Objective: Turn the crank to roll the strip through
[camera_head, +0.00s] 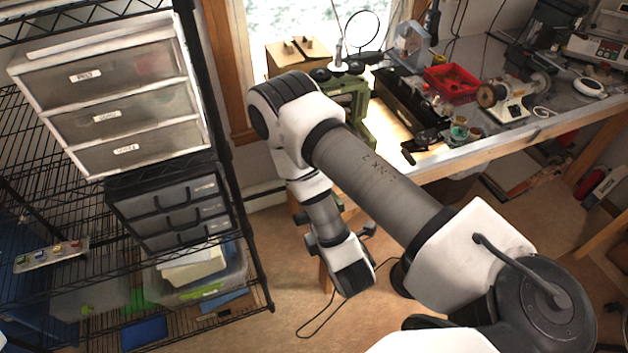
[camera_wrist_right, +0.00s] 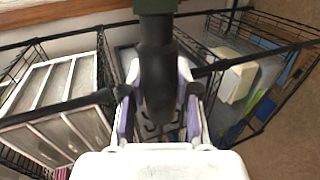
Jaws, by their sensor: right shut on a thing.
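The green rolling mill (camera_head: 357,103) stands on the workbench at its near left end, partly hidden behind my right arm. In the right wrist view, a dark upright crank handle (camera_wrist_right: 157,70) hangs below a green part (camera_wrist_right: 154,6) at the top edge. My right gripper (camera_wrist_right: 160,108) is shut on this handle, with one finger on each side of it. The strip cannot be made out in either view. My left gripper is not in view.
The workbench (camera_head: 470,158) holds a red tray (camera_head: 451,80), a bench grinder (camera_head: 508,98) and small jars. A wire shelf with white drawers (camera_head: 115,100) and dark drawers (camera_head: 172,212) stands at the left. Open floor lies between shelf and bench.

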